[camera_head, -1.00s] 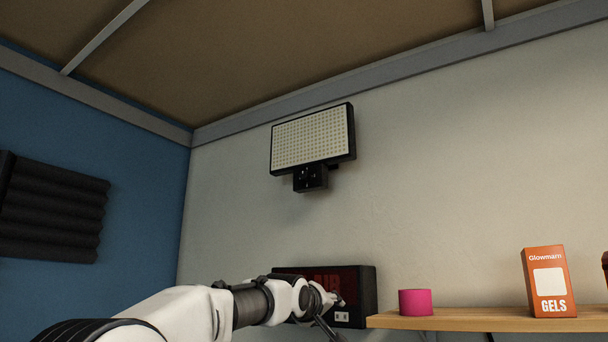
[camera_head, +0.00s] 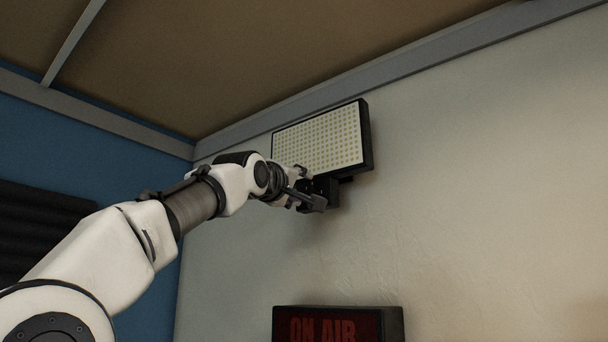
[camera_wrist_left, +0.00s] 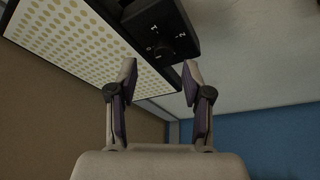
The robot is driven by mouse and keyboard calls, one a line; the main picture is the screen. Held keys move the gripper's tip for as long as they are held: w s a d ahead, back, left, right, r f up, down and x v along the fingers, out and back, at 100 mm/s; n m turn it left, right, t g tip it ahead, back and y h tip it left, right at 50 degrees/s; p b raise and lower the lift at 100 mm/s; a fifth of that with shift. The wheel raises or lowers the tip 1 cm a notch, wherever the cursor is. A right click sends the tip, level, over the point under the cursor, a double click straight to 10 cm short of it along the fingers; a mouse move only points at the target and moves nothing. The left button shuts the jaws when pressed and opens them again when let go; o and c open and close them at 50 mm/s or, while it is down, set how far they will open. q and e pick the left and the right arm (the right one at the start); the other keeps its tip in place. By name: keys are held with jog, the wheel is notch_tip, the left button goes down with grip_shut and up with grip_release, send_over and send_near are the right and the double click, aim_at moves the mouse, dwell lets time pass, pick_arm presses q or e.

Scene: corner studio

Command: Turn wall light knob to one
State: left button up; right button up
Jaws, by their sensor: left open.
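The wall light (camera_head: 320,142) is a black-framed panel of pale dots high on the wall. Its black control box (camera_head: 333,192) hangs below it, partly covered by my left gripper (camera_head: 311,188). In the left wrist view, the box (camera_wrist_left: 165,22) carries a dark round knob (camera_wrist_left: 161,51) with the marks 0, 1 and 2 around it. The knob's pointer is too dark to read. My left gripper (camera_wrist_left: 160,76) is open and empty, its fingertips just short of the box face with the knob between and beyond them. My right gripper is not in view.
A dark red ON AIR sign (camera_head: 338,324) is on the wall below the light. Dark foam panels (camera_head: 40,225) are on the blue wall (camera_head: 60,150) at left. The pale wall (camera_head: 490,170) to the right is bare.

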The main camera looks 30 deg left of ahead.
aim_at(306, 194)
pick_arm(q)
jog(key=x, duration=0.2)
jog(key=p+x, duration=0.1)
jog(key=x, duration=0.1)
jog(key=shift+f, duration=0.3)
jog(key=shift+w+a+f, duration=0.1)
jog(key=shift+w+f, duration=0.05)
jog(key=shift+w, duration=0.15)
jog(key=shift+s, duration=0.45)
jog(key=shift+s+r, duration=0.2)
jog(key=shift+s, duration=0.05)
grip_shut()
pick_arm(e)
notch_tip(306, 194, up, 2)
pick_arm(q)
jog(key=shift+r, duration=0.1)
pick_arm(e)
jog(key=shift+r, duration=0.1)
